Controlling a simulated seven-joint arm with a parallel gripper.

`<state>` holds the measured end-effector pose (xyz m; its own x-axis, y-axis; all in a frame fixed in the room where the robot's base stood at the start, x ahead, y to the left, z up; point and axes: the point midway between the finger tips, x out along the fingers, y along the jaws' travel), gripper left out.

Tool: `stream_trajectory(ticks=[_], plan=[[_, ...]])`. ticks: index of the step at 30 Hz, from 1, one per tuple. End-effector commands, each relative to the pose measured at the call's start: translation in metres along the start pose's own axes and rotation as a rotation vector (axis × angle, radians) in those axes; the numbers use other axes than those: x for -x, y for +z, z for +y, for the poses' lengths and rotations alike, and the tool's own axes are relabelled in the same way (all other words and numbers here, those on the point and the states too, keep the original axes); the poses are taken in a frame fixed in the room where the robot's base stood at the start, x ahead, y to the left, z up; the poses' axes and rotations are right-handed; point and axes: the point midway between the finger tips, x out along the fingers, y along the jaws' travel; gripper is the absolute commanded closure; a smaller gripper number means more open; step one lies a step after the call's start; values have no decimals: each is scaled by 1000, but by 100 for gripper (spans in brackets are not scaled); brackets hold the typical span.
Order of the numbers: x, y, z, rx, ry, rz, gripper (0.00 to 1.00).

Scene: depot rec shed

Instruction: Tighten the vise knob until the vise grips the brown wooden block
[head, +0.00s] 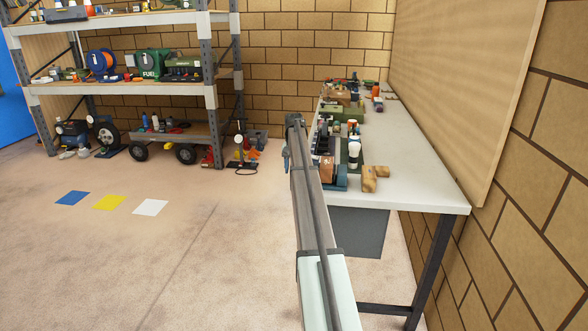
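A white-topped workbench (418,168) stands along the right wall, crowded with small items on its left side. Near its front-left edge, a small brown block (327,170) sits against a blue-grey object (342,179) that may be the vise. The knob is too small to make out, and I cannot tell whether any jaw touches the block. My arm reaches forward along the bench's left edge and hides part of it. My gripper (294,121) is at the far end of the arm, left of the bench, too small to show whether it is open or shut.
The bench's right side is bare. A grey bin (358,232) stands underneath. A loaded shelf rack (125,88) and a cart (180,138) stand back left. The left floor is mostly clear.

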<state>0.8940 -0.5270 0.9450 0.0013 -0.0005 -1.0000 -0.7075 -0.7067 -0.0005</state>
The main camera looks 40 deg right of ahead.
Motion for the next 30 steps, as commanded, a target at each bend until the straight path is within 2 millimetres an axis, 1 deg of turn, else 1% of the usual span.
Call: stream_trajectory(ticks=[1, 2, 13, 14, 18, 23, 30], plan=[[0, 0, 0, 0, 0, 0, 53], [0, 0, 0, 0, 0, 0, 56], [0, 0, 0, 0, 0, 0, 91], [0, 0, 0, 0, 0, 0, 93], [0, 2, 0, 0, 0, 24, 93], [-1, 6, 0, 1, 0, 125, 93], [-1, 4, 0, 1, 0, 238, 93]])
